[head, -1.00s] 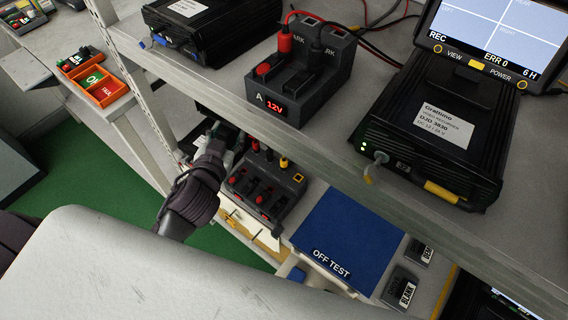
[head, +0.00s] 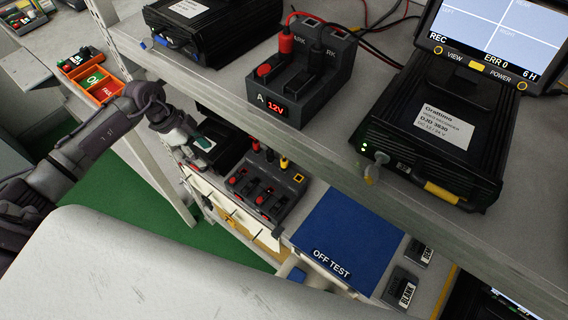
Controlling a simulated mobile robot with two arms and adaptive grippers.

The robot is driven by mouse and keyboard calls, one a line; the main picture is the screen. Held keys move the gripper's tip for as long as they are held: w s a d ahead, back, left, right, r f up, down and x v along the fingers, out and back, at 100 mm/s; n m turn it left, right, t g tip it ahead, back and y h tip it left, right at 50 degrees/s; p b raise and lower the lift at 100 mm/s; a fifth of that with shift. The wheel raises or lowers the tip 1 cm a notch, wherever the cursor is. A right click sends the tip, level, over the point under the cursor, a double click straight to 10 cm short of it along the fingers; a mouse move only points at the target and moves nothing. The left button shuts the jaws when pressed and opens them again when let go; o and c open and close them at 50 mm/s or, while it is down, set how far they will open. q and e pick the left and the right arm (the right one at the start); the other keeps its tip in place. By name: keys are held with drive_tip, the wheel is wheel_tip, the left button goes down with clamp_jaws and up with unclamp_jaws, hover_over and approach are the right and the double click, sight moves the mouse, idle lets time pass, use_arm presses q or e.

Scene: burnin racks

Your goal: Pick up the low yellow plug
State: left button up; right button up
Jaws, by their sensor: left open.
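A small yellow plug (head: 284,162) stands upright at the back right of the dark lower power unit (head: 266,190), on the lower shelf, beside a red plug (head: 256,146) and a dark one. My left gripper (head: 187,134) is at the left end of the lower shelf, to the left of the yellow plug and clearly apart from it. It is open; its fingertips are small and partly blend with the dark box behind them. My right gripper is not in view.
The upper shelf overhangs the lower one and carries a 12V power unit (head: 303,85) and a black recorder (head: 432,130). A blue OFF TEST mat (head: 350,235) lies bare to the right of the lower unit. A rack post (head: 165,165) and an orange tray (head: 107,91) are near my left arm.

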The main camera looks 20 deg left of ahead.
use_arm(q)
drive_tip(key=p, duration=0.3)
approach(283, 160)
drive_tip(key=f, duration=0.5)
drive_tip(key=shift+d+f, duration=0.25)
drive_tip(key=shift+d, duration=0.05)
drive_tip(key=x, duration=0.2)
drive_tip(key=d+x, duration=0.1)
drive_tip(key=x, duration=0.1)
drive_tip(key=shift+w, duration=0.15)
drive_tip(key=shift+w+d+f, duration=0.1)
drive_tip(key=shift+d+f, duration=0.1)
drive_tip(key=shift+f, duration=0.3)
clamp_jaws()
drive_tip(key=shift+r, duration=0.55)
drive_tip(key=shift+s+a+r, duration=0.1)
drive_tip(key=shift+s+r, duration=0.15)
drive_tip(key=shift+r, duration=0.35)
drive_tip(key=shift+s+a+r, duration=0.15)
drive_tip(key=shift+s+r, duration=0.1)
drive_tip(key=shift+r, duration=0.3)
drive_tip(key=s+a+b, duration=0.1)
drive_tip(key=s+a, duration=0.1)
drive_tip(key=s, duration=0.6)
drive_tip(key=s+a+b, duration=0.1)
drive_tip(key=s+a, duration=0.2)
drive_tip(key=s, duration=0.5)
drive_tip(key=shift+a, duration=0.35)
